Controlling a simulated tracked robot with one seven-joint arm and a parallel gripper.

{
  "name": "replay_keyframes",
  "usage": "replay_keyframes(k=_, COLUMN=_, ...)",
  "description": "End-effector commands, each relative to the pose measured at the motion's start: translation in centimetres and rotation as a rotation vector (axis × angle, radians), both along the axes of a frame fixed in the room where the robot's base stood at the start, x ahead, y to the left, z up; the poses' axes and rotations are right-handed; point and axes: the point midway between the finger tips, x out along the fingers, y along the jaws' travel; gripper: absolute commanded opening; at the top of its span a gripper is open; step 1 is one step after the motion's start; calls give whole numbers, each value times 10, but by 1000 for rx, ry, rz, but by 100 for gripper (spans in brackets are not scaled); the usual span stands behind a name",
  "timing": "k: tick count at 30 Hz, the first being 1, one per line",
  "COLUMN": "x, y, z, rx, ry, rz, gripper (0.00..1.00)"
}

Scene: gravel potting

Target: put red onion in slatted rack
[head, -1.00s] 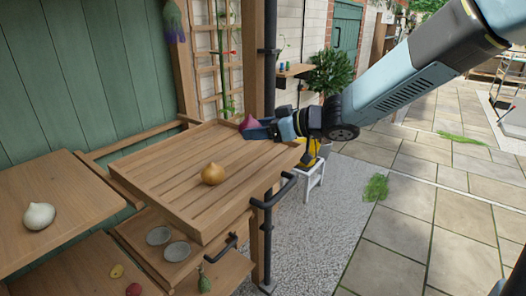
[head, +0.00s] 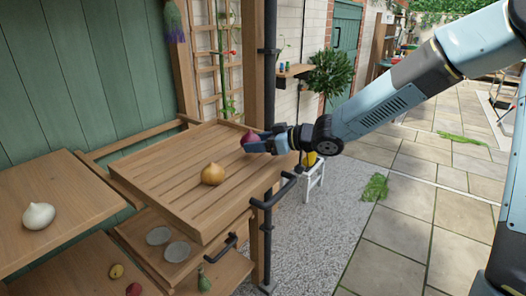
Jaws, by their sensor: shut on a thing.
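My gripper (head: 262,146) is shut on the red onion (head: 250,138), which is dark red-purple. It holds the onion over the right side of the slatted rack (head: 172,196), a wooden tray with a raised rim. The gripper partly hides the onion, and I cannot tell whether the onion touches the slats. A yellow-brown onion (head: 213,174) sits on the slats, left of and nearer than my gripper.
A white onion (head: 38,216) sits on the wooden shelf at left. Two grey dishes (head: 177,251) lie on a lower shelf. A dark pipe rail (head: 272,200) runs beside the rack's right edge.

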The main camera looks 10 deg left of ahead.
Motion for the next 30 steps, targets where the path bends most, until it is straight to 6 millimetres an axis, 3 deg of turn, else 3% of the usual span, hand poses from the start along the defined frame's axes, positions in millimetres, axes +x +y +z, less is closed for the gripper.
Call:
replay_keyframes(k=6, x=-1, y=0, z=-24, rx=1, ry=2, rz=1, gripper=30)
replay_keyframes(k=20, x=-2, y=0, z=-29, rx=0, ry=2, rz=2, gripper=30)
replay_keyframes(k=21, x=-2, y=0, z=-29, rx=0, ry=2, rz=2, gripper=66)
replay_keyframes(k=28, x=-1, y=0, z=-29, rx=0, ry=2, rz=2, gripper=88)
replay_keyframes(k=30, x=-1, y=0, z=-29, rx=0, ry=2, rz=2, gripper=89)
